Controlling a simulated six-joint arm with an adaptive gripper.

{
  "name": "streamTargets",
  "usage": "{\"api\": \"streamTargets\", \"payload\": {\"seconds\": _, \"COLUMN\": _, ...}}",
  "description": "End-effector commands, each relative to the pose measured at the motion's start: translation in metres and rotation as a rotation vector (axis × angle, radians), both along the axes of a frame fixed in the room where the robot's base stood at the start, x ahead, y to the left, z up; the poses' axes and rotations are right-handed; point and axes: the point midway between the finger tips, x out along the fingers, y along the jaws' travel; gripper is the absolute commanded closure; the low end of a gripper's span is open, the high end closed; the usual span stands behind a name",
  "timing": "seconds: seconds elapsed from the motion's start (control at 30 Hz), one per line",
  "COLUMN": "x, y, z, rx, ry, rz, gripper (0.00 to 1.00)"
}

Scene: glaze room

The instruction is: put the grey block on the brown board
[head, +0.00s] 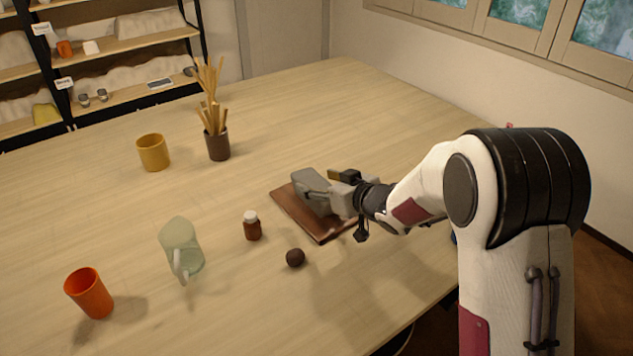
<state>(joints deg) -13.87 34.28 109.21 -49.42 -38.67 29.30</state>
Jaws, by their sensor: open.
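The brown board (293,213) lies flat on the table, right of the middle of the head view. The grey block (309,184) is over the board's far part and appears to rest on it; its underside is partly hidden. My gripper (332,188) reaches in from the right, low over the board, with its fingers at the block. The jaws are open. The gripper covers the block's right side and part of the board, and I cannot tell whether a finger touches the block.
Further left are a pale green jug (184,246), an orange cup (90,293), a yellow cup (153,152) and a pot of sticks (217,146). The far right tabletop is clear.

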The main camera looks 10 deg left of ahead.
Motion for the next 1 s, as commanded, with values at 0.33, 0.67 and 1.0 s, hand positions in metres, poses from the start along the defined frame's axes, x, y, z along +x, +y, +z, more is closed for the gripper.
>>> {"api": "streamTargets", "payload": {"seconds": 0.33, "x": -0.027, "y": -0.027, "z": 0.017, "rx": 0.0, "ry": -0.001, "rz": -0.001, "gripper": 0.43}}
{"api": "streamTargets", "payload": {"seconds": 0.67, "x": -0.053, "y": -0.053, "z": 0.032, "rx": 0.0, "ry": -0.003, "rz": -0.001, "gripper": 0.43}}
{"api": "streamTargets", "payload": {"seconds": 1.0, "x": -0.067, "y": -0.066, "z": 0.039, "rx": 0.001, "ry": -0.002, "rz": 0.0, "gripper": 0.43}}
